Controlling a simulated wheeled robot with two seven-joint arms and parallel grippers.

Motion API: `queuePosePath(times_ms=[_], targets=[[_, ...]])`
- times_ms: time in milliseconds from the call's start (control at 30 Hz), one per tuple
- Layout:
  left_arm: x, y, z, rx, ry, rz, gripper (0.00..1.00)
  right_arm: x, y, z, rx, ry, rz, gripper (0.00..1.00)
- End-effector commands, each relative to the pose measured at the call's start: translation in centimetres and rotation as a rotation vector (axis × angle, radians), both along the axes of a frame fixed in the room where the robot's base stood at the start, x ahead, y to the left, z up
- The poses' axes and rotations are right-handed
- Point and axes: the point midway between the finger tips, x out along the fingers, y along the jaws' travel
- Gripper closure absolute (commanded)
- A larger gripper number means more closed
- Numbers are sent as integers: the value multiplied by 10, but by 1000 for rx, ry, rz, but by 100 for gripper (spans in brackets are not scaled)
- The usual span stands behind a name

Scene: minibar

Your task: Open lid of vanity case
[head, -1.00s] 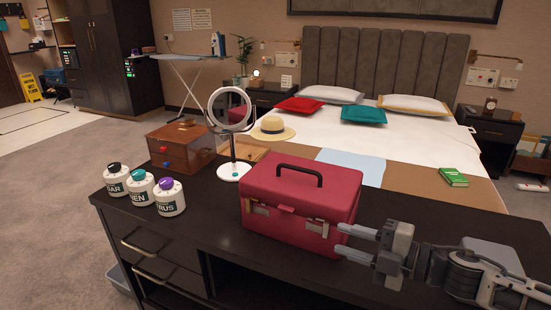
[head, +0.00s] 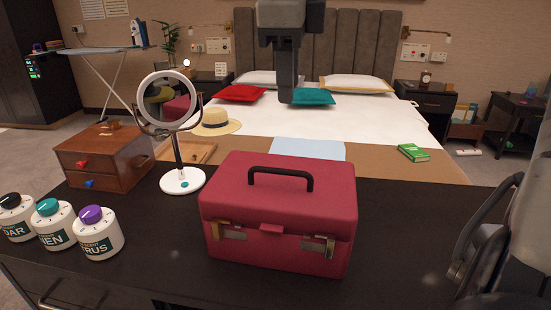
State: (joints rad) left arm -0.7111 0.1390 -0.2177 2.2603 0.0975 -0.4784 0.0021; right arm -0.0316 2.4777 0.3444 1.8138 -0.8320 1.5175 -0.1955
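The red vanity case (head: 280,215) stands on the dark counter with its lid (head: 235,175) down. A black handle (head: 281,178) arches over the lid. Two metal latches, one at the left (head: 229,231) and one at the right (head: 320,246), are on its front; I cannot tell whether they are fastened. My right gripper (head: 287,98) hangs from the top of the head view, pointing down, above the case's handle in the picture and apart from it. It appears side-on, so its finger gap is hidden. My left gripper is not in view.
A round mirror on a white base (head: 182,180) and a wooden box (head: 105,157) stand left of the case. Several white jars with coloured knobs (head: 97,233) are at the left front. My arm covers the right edge. The counter (head: 405,225) right of the case is clear.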

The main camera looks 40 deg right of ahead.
Motion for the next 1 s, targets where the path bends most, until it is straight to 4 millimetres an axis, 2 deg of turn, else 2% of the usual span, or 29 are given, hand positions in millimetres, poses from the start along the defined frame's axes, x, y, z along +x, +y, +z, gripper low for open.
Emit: queuePosePath(times_ms=[267,600,800,1000], targets=[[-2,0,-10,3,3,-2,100,6,-8,-54,7,7,1,67],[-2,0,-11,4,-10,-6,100,14,-19,-123,7,5,0,67],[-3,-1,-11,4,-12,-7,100,17,-23,-145,7,4,0,67],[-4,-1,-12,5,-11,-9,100,18,-24,-151,8,1,0,67]])
